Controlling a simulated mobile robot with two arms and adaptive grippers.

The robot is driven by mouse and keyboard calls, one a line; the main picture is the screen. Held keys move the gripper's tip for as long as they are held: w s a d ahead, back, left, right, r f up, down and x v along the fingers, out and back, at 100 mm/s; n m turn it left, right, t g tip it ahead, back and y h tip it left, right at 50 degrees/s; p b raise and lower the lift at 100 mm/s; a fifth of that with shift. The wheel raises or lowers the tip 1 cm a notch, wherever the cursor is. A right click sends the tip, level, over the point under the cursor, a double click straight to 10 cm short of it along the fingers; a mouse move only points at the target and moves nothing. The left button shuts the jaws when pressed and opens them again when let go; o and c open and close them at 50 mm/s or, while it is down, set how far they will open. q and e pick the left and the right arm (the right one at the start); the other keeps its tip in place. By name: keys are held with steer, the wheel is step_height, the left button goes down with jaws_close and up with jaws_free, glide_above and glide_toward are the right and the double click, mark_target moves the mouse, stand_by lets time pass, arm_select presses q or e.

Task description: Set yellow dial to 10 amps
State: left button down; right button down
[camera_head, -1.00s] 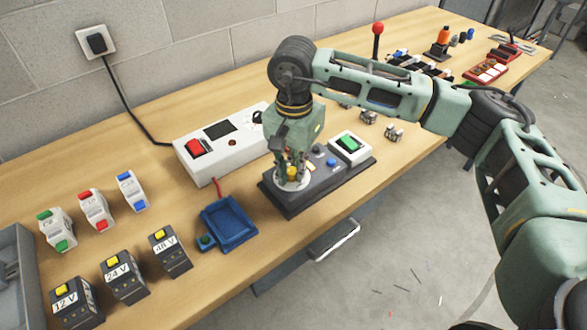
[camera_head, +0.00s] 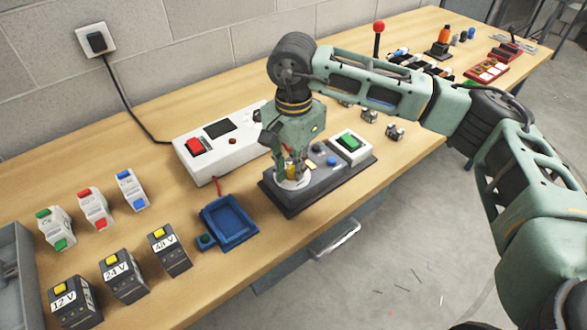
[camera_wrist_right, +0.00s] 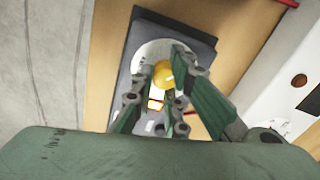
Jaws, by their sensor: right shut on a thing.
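The yellow dial (camera_head: 291,170) sits on a round white scale plate (camera_head: 293,183) at the left end of a dark grey panel (camera_head: 285,205) on the bench. My right gripper (camera_head: 290,172) points down over it with its fingers around the dial. In the right wrist view the yellow dial (camera_wrist_right: 164,75) shows between the fingers of my right gripper (camera_wrist_right: 165,82), which is shut on it. The scale's numbers cannot be read, so the dial's setting cannot be told. My left gripper is not in view.
The panel also bears a blue button (camera_head: 331,161) and a green switch (camera_head: 348,143). A white power unit (camera_head: 220,145) with a red switch stands behind. A blue tray (camera_head: 230,222) lies to the left, with several voltage blocks (camera_head: 124,275) further left.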

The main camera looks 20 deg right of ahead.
mark_target(292, 169)
steer(key=m, duration=0.4)
steer(key=shift+w+a+b, duration=0.15)
steer(key=shift+a+b, duration=0.05)
steer(key=shift+b, duration=0.15)
steer(key=m, duration=0.4)
steer(key=shift+b, duration=0.3)
steer(key=m, duration=0.6)
steer(key=shift+w+m+b, duration=0.1)
steer(key=shift+m+b, duration=0.2)
steer(key=shift+b, duration=0.05)
steer(key=c, duration=2.2)
jaws_free()
steer(key=shift+r+m, duration=0.1)
steer(key=shift+m, duration=0.3)
steer(key=o, duration=0.6)
steer(key=shift+w+d+f, duration=0.1)
steer(key=shift+f, duration=0.1)
steer(key=o, duration=1)
steer(key=shift+o, duration=0.2)
steer(key=shift+r, duration=0.1)
steer(key=shift+r+p, duration=2)
steer(key=shift+r, duration=1.5)
